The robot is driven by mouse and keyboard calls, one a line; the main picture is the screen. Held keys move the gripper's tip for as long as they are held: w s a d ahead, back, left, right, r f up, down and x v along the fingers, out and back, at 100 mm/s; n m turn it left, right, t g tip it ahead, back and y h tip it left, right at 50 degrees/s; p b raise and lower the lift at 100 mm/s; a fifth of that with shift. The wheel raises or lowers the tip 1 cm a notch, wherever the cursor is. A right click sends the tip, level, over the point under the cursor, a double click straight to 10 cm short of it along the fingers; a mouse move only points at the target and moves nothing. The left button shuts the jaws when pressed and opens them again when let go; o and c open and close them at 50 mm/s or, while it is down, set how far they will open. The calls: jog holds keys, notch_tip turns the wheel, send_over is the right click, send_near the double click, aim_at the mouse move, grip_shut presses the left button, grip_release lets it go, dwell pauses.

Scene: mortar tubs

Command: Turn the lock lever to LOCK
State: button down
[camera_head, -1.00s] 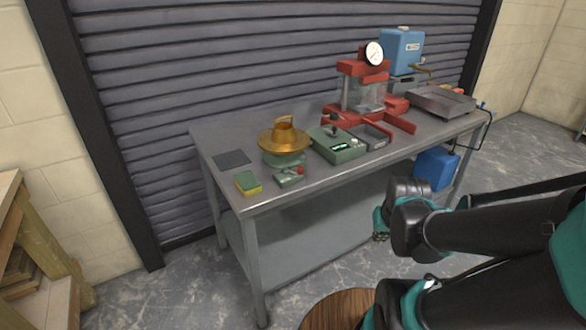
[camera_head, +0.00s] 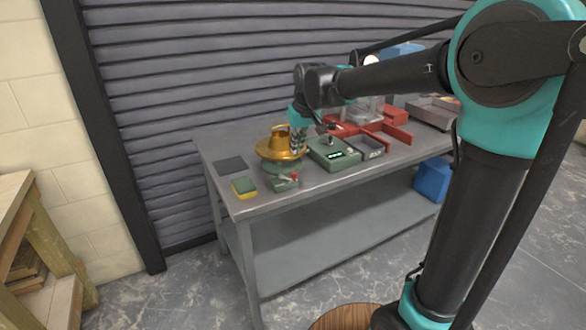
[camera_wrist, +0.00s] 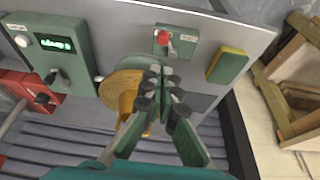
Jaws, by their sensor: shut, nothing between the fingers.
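A small green box with a red-knobbed lever (camera_head: 294,176) stands near the front edge of the grey metal table. In the wrist view the red knob (camera_wrist: 163,38) sits on the box's face between small labels too blurred to read. I cannot tell which marking the lever points at. My gripper (camera_head: 298,151) is shut and empty, beside the brass round plate and above the table. In the wrist view its fingertips (camera_wrist: 161,82) lie below the lever box in the picture, apart from it, and cover part of the brass piece (camera_wrist: 125,90).
The brass plate (camera_head: 268,147) on a green base stands just behind the lever box. A green control box (camera_head: 330,152) with a lit display is to the right, a yellow-green sponge (camera_head: 243,187) to the left. Red press parts and trays (camera_head: 368,148) stand farther right.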

dwell(0.3)
jog(key=x, duration=1)
